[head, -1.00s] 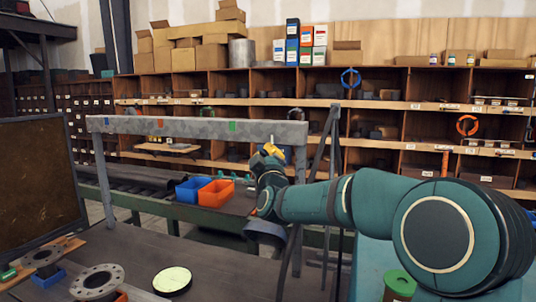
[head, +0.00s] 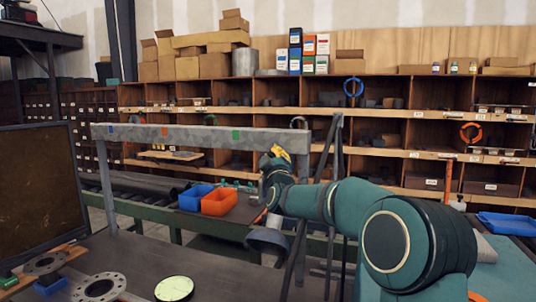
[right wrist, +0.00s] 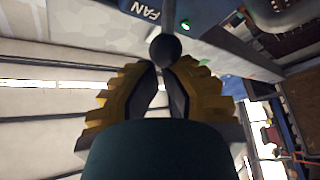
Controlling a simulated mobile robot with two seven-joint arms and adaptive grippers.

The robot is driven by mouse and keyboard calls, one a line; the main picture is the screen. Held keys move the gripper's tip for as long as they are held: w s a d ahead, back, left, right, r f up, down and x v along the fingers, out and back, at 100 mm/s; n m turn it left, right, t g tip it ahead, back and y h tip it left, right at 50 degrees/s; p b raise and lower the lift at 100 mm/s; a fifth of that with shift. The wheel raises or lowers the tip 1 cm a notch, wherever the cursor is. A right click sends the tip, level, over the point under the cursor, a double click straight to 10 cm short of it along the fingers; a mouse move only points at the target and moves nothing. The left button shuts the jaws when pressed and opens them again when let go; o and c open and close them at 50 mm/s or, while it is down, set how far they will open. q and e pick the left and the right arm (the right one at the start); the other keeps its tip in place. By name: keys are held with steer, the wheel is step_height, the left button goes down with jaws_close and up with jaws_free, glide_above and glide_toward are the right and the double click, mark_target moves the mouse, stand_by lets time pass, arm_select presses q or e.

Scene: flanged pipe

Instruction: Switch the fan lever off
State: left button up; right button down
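The fan lever's dark round knob (right wrist: 166,50) shows in the right wrist view, at the tips of my right gripper. In the head view this gripper (head: 278,151) is at the right part of the grey beam (head: 205,135). My left gripper is out of view.
Blue (head: 195,197) and orange (head: 219,201) bins stand beyond the dark bench. Flanges (head: 99,287) and a pale round disc (head: 174,288) lie on the near bench. A dark screen (head: 40,195) stands left. Shelves fill the back.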

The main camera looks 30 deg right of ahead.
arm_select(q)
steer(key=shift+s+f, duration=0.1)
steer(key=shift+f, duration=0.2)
arm_select(e)
steer(key=shift+s+f, duration=0.2)
steer(key=shift+f, duration=0.1)
